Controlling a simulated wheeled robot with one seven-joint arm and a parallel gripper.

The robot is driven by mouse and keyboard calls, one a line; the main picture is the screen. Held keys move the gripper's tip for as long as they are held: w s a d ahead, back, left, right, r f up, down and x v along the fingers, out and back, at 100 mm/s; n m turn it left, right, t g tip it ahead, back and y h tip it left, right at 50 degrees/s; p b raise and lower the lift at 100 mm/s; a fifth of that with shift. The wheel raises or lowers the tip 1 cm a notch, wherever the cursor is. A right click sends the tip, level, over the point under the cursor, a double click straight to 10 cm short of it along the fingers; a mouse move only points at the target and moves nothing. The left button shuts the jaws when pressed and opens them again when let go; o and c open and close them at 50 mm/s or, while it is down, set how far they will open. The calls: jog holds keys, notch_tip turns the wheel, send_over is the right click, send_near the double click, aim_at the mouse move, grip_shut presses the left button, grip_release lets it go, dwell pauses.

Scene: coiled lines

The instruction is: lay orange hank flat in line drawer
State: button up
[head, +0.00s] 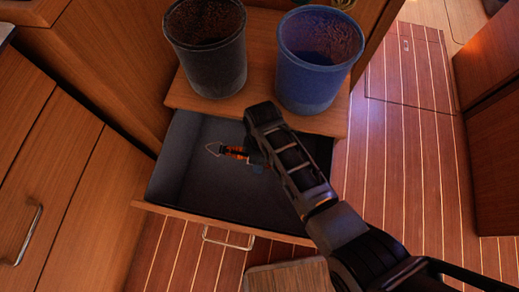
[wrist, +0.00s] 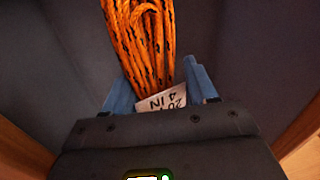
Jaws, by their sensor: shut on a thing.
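The orange hank (head: 235,152) shows in the head view inside the open line drawer, largely hidden by my arm. A pale loop sticks out at its left end. In the wrist view the hank (wrist: 143,40) is a bundle of orange cord with dark flecks, and a white printed tag (wrist: 163,100) lies at its near end. My gripper (wrist: 160,85) has its blue fingers shut on this near end. The line drawer (head: 180,190) is pulled out, with a dark grey lining. I cannot tell whether the hank touches the drawer floor.
A black bin (head: 207,55) and a blue bin (head: 318,65) stand on the wooden top behind the drawer. Cabinet doors (head: 50,180) stand at left. A wooden surface (head: 290,277) is at the front. The drawer's left and front floor is clear.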

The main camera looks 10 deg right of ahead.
jog(key=shift+f+b, duration=7.2)
jog(key=shift+f, duration=2.15)
jog(key=o, duration=1.3)
jog(key=shift+w+d+r+p, duration=0.15)
jog(key=shift+r+p, duration=0.55)
jog(key=shift+r, duration=0.6)
jog(key=shift+w+r+p, duration=0.2)
jog(key=shift+r+p, duration=0.45)
jog(key=shift+r, duration=0.6)
jog(key=shift+w+d+r+p, duration=0.15)
jog(key=shift+r+p, duration=0.55)
jog(key=shift+r, duration=0.6)
jog(key=shift+a, duration=0.1)
